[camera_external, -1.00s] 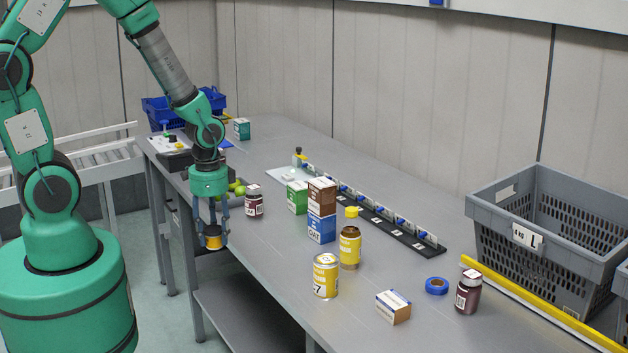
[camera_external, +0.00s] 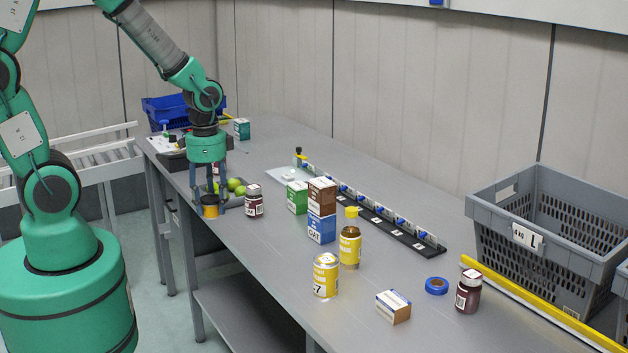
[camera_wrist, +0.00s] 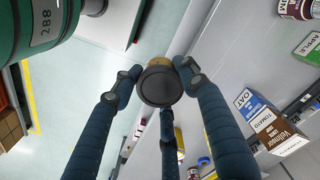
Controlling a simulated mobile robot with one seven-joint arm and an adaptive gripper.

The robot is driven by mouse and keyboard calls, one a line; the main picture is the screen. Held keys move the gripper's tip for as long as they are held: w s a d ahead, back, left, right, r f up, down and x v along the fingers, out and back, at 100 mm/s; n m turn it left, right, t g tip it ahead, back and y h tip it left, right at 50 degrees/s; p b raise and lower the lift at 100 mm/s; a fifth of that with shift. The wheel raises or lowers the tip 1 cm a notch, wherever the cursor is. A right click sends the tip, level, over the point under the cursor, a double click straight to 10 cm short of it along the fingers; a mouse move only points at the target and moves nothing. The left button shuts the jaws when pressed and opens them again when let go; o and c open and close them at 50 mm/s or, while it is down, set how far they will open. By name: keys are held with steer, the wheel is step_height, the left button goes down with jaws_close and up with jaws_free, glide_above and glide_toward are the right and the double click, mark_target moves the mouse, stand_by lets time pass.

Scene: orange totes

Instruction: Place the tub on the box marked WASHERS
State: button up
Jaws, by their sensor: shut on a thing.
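The tub (camera_external: 210,207) is small, with a yellow-orange side and a dark lid. My gripper (camera_external: 211,203) is shut on it, its blue fingers around the tub's side. In the wrist view the tub's dark lid (camera_wrist: 160,86) sits between the fingers, with the table edge below it. In the external view it shows by the table's near left edge. No WASHERS marking is readable. A small white, blue and brown box (camera_external: 393,306) lies at the front of the table; its print is too small to read.
Near my gripper are a dark-red jar (camera_external: 254,201) and green fruit (camera_external: 236,187). Stacked boxes (camera_external: 321,210), a yellow bottle (camera_external: 350,246), a yellow can (camera_external: 326,275), blue tape (camera_external: 436,286) and another jar (camera_external: 468,291) stand further right. A grey crate (camera_external: 500,213) is at right.

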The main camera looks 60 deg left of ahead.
steer(key=shift+w+d+r, duration=0.1)
steer(key=shift+d+r, duration=0.05)
steer(key=shift+r, duration=0.35)
steer(key=shift+w+d+m, duration=0.25)
steer(key=shift+d+m, duration=0.05)
steer(key=w+d+r+m+p, duration=0.15)
steer(key=w+d+m, duration=0.3)
steer(key=d, duration=0.45)
steer(key=w+d+f+m+p, duration=0.15)
steer(key=w+d+m, duration=0.3)
steer(key=d, duration=0.45)
steer(key=w+d+m+p, duration=0.2)
steer(key=d+m, duration=0.3)
steer(key=d, duration=1)
steer(key=shift+m, duration=0.3)
steer(key=f, duration=0.3)
steer(key=d+f, duration=0.1)
steer(key=f, duration=0.1)
steer(key=shift+w+f, duration=0.1)
steer(key=shift+w, duration=0.1)
steer(key=w+d, duration=0.2)
steer(key=w, duration=0.2)
steer(key=w+d+f, duration=0.1)
steer(key=w+d, duration=0.2)
steer(key=w, duration=0.2)
steer(key=w+d, duration=0.3)
steer(key=w, duration=0.1)
steer(key=shift+w+d+f, duration=0.1)
steer(key=shift+w+f, duration=0.1)
steer(key=shift+w, duration=0.15)
